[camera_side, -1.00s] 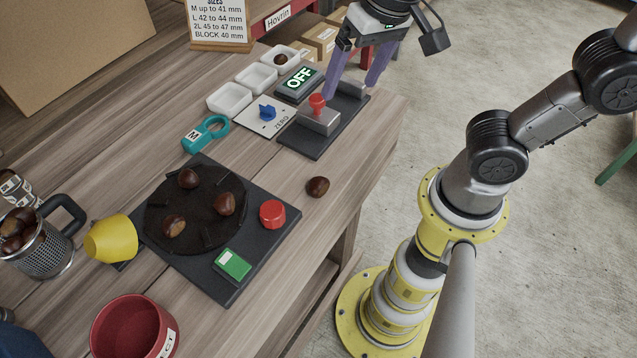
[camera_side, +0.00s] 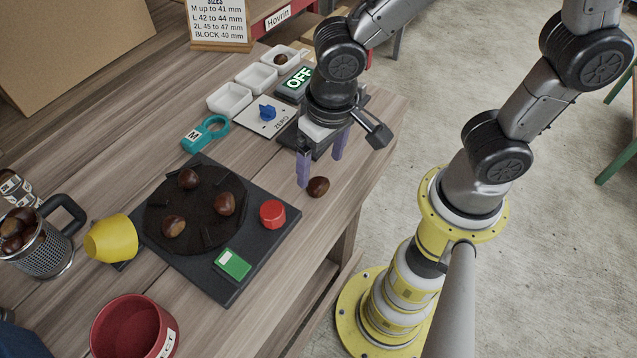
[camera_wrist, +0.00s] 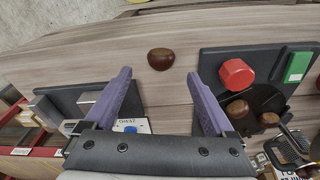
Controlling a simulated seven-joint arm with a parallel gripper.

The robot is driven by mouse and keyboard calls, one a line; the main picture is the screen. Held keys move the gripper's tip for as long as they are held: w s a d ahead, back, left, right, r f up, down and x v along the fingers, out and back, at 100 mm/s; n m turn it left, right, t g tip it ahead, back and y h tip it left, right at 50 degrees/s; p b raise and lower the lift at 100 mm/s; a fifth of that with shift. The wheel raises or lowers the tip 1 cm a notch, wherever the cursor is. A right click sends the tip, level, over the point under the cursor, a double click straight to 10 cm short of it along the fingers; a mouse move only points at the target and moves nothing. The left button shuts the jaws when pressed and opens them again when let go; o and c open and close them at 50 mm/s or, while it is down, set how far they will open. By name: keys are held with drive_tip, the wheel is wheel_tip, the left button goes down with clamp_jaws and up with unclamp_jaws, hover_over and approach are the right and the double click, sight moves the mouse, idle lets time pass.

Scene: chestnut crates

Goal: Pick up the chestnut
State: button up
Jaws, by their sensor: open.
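A single brown chestnut (camera_side: 318,187) lies on the bare wooden table, right of the turntable plate. It also shows in the wrist view (camera_wrist: 161,59), centred between and beyond my fingertips. My gripper (camera_side: 322,172) is open and empty, pointing down just behind the chestnut in the side view. Its purple fingers (camera_wrist: 162,80) stand apart in the wrist view and do not touch the chestnut. Several other chestnuts (camera_side: 224,204) sit on the dark round turntable (camera_side: 196,236).
The black plate holds a red knob (camera_side: 272,214) and a green-and-white button (camera_side: 232,264). A teal ring gauge (camera_side: 206,133), a yellow cup (camera_side: 111,239), a red bowl (camera_side: 135,325) and white trays (camera_side: 229,99) stand around. The table's front edge is close to the chestnut.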

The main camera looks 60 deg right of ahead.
sight(318, 180)
drive_tip(key=shift+w+f, duration=0.2)
drive_tip(key=shift+f, duration=1.15)
drive_tip(key=shift+w+f, duration=0.15)
drive_tip(key=shift+f, duration=1.2)
drive_tip(key=shift+c, duration=0.3)
drive_tip(key=c, duration=1.3)
drive_tip(key=shift+c, duration=0.2)
drive_tip(key=shift+r, duration=0.1)
